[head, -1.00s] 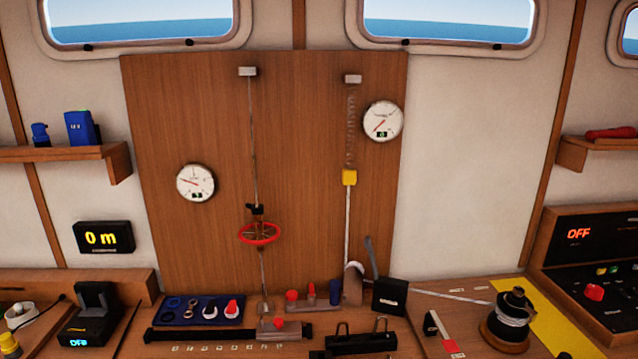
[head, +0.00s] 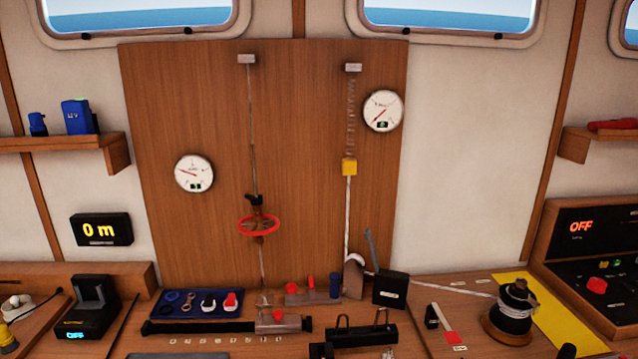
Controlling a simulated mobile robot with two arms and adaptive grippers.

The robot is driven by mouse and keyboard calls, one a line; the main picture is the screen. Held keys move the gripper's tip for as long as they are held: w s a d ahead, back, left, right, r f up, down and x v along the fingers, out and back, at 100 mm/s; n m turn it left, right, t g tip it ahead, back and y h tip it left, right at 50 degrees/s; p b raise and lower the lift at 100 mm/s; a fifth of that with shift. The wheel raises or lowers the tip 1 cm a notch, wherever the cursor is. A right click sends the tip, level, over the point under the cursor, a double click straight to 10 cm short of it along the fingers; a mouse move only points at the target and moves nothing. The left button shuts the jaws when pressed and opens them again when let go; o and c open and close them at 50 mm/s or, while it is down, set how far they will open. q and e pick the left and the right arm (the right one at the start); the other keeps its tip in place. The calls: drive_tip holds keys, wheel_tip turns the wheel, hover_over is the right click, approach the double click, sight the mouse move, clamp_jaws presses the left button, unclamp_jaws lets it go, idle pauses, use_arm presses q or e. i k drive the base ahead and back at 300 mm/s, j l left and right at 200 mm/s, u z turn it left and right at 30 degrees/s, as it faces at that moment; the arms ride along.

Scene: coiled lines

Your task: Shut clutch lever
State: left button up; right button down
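The rope clutch is a black box (head: 390,289) on the bench, right of the foot of the wooden panel. Its grey clutch lever (head: 370,250) stands up from the box, tilted slightly left at the top. A white line (head: 430,286) runs from the clutch to the winch (head: 514,312) at the right. Neither of my grippers shows in the head view.
A red ring (head: 259,225) and gauges are on the panel. An unclear dark shape (head: 567,351) shows at the bottom edge.

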sight(368, 234)
drive_tip(key=z, duration=0.3)
drive_tip(key=j+z, duration=0.45)
drive_tip(key=k+j+z, duration=0.1)
drive_tip(key=j+z, duration=0.35)
drive_tip(key=j, duration=0.15)
drive_tip(key=k+j, duration=0.1)
drive_tip(key=j, duration=0.25)
drive_tip(key=k+j+z, duration=0.1)
drive_tip(key=j, duration=0.3)
drive_tip(key=k+j, duration=0.1)
drive_tip(key=j, duration=0.25)
drive_tip(key=k+j, duration=0.1)
drive_tip(key=j, duration=0.25)
drive_tip(key=z, duration=0.05)
